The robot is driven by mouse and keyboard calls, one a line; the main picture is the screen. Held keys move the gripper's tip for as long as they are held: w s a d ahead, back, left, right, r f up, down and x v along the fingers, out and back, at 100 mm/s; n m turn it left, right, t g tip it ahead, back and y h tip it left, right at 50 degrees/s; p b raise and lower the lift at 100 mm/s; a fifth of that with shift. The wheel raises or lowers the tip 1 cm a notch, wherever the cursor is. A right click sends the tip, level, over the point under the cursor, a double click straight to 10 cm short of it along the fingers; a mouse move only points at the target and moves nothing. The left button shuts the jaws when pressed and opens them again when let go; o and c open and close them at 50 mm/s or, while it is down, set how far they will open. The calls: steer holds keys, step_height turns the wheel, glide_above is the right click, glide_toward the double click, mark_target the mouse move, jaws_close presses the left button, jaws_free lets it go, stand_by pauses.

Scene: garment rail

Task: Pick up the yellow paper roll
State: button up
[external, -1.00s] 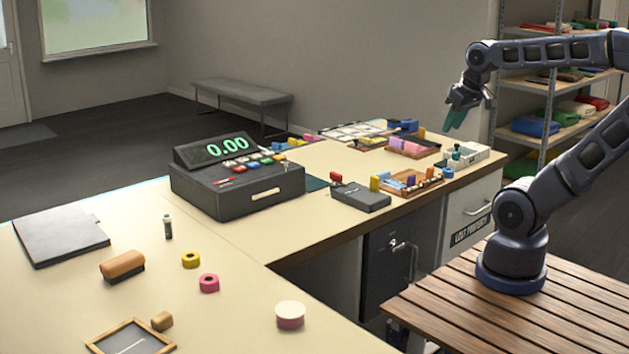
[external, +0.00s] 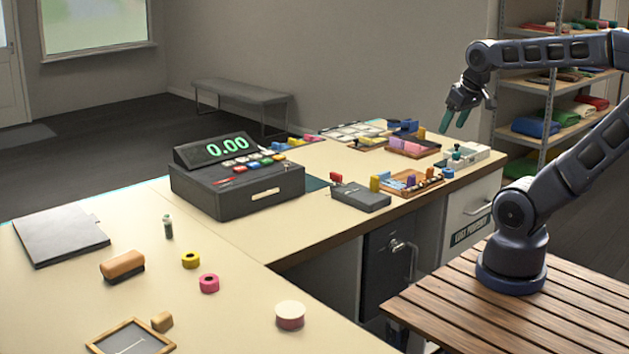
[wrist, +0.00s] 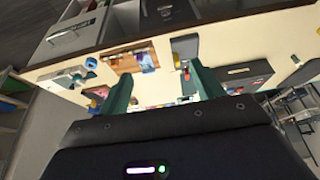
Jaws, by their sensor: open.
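The yellow paper roll (external: 191,260) is a small yellow ring on the left part of the counter, between a brown eraser-like block and a pink roll. My gripper (external: 455,123) is far from it, raised above the right end of the counter with its green fingers pointing down. The gripper is open, with a gap between the fingertips and nothing in it. In the wrist view the two green fingers (wrist: 163,90) stand apart over the counter items. I cannot make out the yellow roll in the wrist view.
A pink roll (external: 209,283) lies close to the yellow one. A white-and-pink roll (external: 290,315) is nearer the front edge. A dark cash register (external: 237,180) stands between my gripper and the rolls. A brown block (external: 122,266) and a small bottle (external: 168,227) are nearby.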

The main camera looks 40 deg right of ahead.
steer(key=w+a+r+n+g, duration=0.1)
steer(key=w+a+r+n, duration=0.2)
steer(key=w+a, duration=0.7)
steer(key=w+a+r+n+g, duration=0.1)
steer(key=w+a+r+n, duration=0.15)
steer(key=w+a, duration=0.75)
steer(key=n+g, duration=0.3)
steer(key=n, duration=0.5)
glide_above(189, 256)
step_height(189, 256, down, 22)
steer(key=shift+w+f, duration=0.1)
steer(key=shift+f, duration=5.1)
steer(key=c, duration=1.1)
